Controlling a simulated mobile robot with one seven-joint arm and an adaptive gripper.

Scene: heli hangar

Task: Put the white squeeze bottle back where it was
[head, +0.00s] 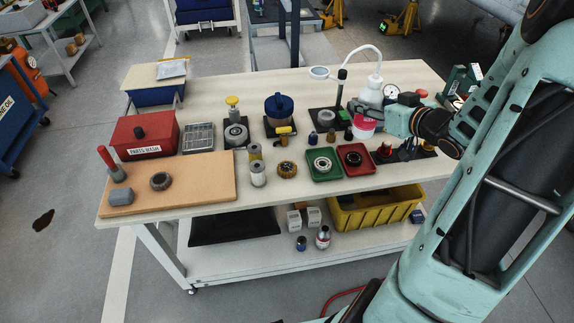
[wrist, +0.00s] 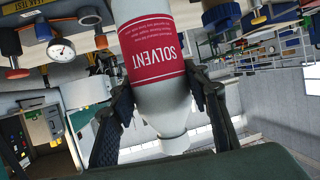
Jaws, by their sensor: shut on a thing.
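The bench (head: 210,205) is crowded. A green tray (head: 323,164) and several small parts lie in front. Bare bench top shows at the back.

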